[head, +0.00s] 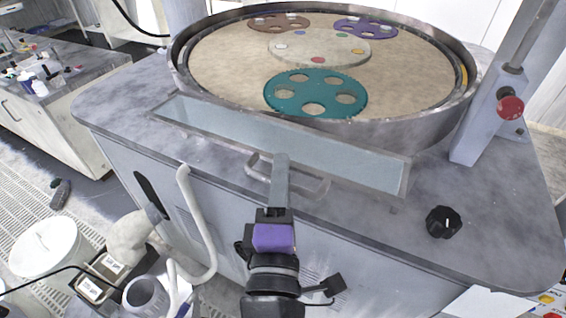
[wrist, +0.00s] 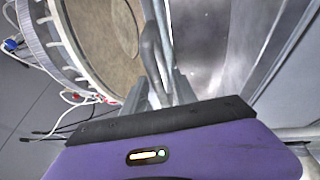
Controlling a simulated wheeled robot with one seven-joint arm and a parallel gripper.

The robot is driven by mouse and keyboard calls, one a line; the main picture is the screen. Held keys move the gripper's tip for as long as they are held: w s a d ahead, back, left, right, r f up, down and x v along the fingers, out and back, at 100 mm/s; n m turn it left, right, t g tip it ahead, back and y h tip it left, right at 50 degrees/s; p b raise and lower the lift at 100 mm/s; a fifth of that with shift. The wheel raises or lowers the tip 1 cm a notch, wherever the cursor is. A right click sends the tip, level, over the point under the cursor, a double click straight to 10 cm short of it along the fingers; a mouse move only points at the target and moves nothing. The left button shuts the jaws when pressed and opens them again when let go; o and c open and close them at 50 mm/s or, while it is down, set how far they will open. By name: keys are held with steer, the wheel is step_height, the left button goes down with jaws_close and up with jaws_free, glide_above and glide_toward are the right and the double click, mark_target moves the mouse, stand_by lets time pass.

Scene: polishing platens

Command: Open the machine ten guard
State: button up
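The guard (head: 290,141) is a long clear panel in a metal frame, lying low along the front rim of the polishing machine. Its looped metal handle (head: 318,189) sticks out over the machine's front edge. My gripper (head: 281,156) reaches up to the handle from the front, and its fingers cover the loop's middle. In the wrist view my gripper (wrist: 160,84) has its two fingers apart, with the grey handle bar (wrist: 149,45) running between them. Gaps seem to show beside the bar. No machine number is readable.
The round platen basin (head: 215,72) behind the guard holds teal (head: 314,109), brown and purple discs. A post with a red knob (head: 510,107) stands at right, and a black dial (head: 443,222) sits front right. Hoses, a white bucket (head: 45,248) and boxes crowd the lower left.

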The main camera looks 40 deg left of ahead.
steer(key=shift+x, duration=1)
steer(key=shift+c, duration=0.2)
steer(key=c, duration=0.7)
